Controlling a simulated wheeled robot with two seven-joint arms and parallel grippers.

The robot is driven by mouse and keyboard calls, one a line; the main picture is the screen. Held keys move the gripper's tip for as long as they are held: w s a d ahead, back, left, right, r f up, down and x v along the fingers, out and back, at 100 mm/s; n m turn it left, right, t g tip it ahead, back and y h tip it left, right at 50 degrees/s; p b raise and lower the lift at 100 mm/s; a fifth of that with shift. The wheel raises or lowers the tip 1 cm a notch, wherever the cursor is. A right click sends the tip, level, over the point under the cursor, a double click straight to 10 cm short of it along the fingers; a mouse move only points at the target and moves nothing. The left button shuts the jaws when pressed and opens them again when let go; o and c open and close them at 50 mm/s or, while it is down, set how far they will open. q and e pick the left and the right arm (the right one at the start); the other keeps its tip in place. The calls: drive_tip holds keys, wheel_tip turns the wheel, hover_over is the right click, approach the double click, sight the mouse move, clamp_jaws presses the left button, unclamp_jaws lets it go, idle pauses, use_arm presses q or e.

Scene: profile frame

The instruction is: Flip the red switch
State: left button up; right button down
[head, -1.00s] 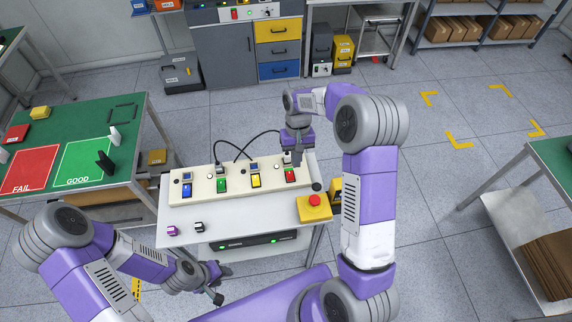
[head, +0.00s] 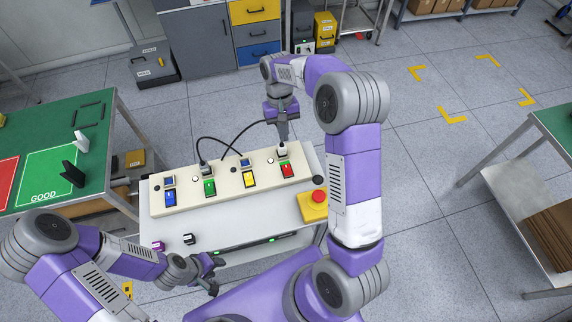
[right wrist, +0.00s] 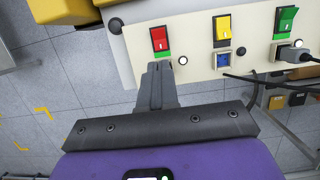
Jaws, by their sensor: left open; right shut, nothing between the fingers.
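The red switch (head: 287,170) is a rocker at the right end of a cream panel (head: 222,193) on a small table. It also shows in the right wrist view (right wrist: 159,40). My right gripper (head: 283,138) is shut and empty at the panel's far edge, behind the red switch. In the right wrist view its fingertips (right wrist: 159,66) are just below the switch, with a small gap in the picture; I cannot tell its height. My left gripper (head: 214,278) is open and empty in front of the table.
Blue (head: 170,198), green (head: 210,188) and yellow (head: 249,179) switches share the panel. A red emergency button on a yellow box (head: 313,206) stands on the table at right. Black cables (head: 222,141) loop behind the panel. A green table (head: 95,110) is at left.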

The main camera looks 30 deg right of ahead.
sight(286, 172)
drive_tip(key=x, duration=1.4)
drive_tip(key=shift+w+a+f+b, duration=0.1)
drive_tip(key=shift+w+f+b, duration=0.1)
drive_tip(key=shift+b, duration=0.15)
